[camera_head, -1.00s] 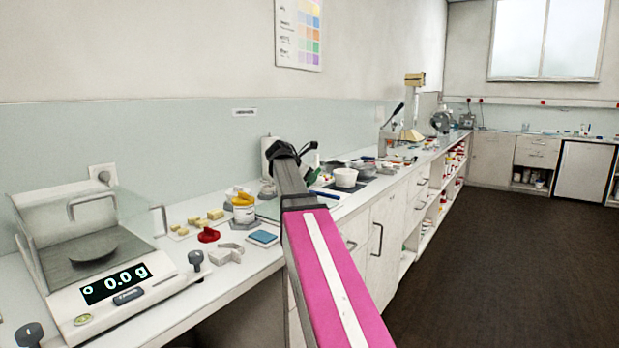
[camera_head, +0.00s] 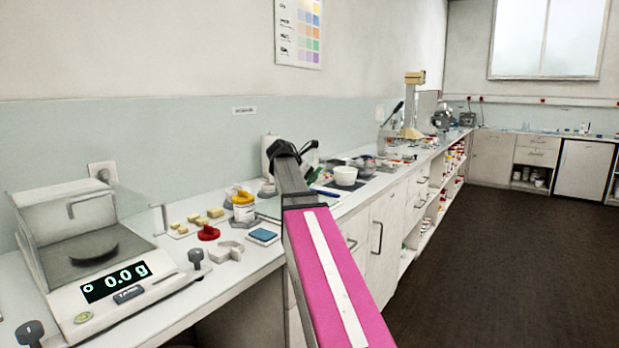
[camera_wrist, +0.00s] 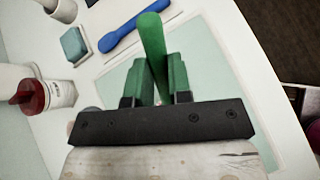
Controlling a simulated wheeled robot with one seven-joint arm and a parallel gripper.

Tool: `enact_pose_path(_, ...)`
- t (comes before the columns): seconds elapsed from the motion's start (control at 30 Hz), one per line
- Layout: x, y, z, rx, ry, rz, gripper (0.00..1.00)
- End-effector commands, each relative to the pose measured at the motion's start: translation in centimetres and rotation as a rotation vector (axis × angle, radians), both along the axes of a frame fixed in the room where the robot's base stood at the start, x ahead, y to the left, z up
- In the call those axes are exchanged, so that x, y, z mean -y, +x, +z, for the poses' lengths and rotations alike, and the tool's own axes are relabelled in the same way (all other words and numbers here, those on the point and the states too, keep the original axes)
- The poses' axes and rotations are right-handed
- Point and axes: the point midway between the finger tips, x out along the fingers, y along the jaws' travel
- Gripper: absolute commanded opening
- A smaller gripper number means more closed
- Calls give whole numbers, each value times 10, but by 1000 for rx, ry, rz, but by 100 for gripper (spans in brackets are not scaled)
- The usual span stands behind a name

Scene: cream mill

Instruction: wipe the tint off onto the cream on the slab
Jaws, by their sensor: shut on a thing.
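My gripper (camera_wrist: 158,85) is shut on a green handle-like tool (camera_wrist: 151,34), which stands up between its green fingers in the wrist view. The tool's working end is hidden, so I cannot tell whether tint is on it. The pale green slab (camera_wrist: 218,60) lies below and around the gripper. I cannot make out the cream; the black crossbar and what lies in front of it cover much of the slab. In the head view my pink arm hides most of the gripper.
In the head view, a balance (camera_head: 100,280) reading 0.0 g stands left and a white bowl (camera_head: 345,176) stands beyond the arm.

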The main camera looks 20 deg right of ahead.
Motion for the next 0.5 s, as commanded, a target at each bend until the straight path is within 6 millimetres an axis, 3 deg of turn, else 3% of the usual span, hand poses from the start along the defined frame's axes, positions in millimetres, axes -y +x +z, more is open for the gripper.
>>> enact_pose_path(0.5, 14, 1, 0, 0, 0, -1, 0)
